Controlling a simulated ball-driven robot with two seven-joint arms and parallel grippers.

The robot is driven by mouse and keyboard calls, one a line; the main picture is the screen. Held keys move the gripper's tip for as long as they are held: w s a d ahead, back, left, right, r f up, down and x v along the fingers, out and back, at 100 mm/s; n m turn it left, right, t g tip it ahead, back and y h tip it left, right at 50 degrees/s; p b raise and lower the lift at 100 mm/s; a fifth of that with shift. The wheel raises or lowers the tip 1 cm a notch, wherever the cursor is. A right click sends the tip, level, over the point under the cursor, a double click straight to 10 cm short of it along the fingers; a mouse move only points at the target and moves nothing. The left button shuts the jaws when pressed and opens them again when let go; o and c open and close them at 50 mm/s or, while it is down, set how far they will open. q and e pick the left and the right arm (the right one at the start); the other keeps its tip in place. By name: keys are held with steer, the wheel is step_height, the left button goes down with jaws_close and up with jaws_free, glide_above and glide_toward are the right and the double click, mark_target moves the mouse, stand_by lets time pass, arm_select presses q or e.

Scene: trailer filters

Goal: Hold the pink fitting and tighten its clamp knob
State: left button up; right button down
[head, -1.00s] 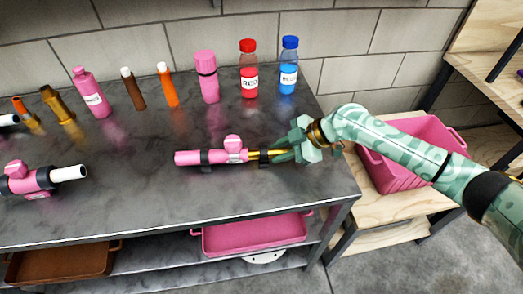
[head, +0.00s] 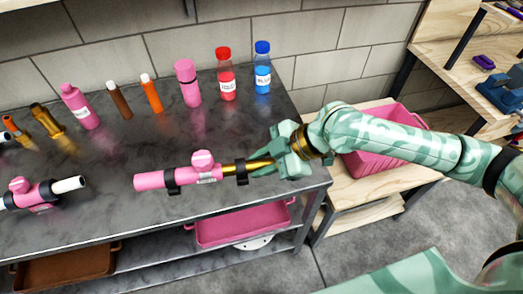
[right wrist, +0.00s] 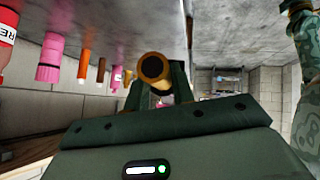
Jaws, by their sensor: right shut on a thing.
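A pink fitting (head: 152,181) lies along the dark worktop, with a rounded pink knob (head: 203,160) on top and a pale label below it. Two black bands or brackets sit around the assembly. A gold tube (head: 232,168) runs from its right end. My right gripper (head: 264,166) is shut on the outer part of this tube. In the right wrist view the tube's round open end (right wrist: 154,68) faces the camera between the fingers. A second pink fitting (head: 38,196), with its own knob and a white tube, lies at the far left. My left gripper is not in view.
Several bottles and tubes stand along the back, including a red bottle (head: 226,80) and a blue bottle (head: 262,72). A pink tray (head: 240,226) is on the lower shelf. A pink bin (head: 365,165) stands on the wooden bench at right. The worktop's front is clear.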

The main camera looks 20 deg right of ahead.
stand_by(0.3)
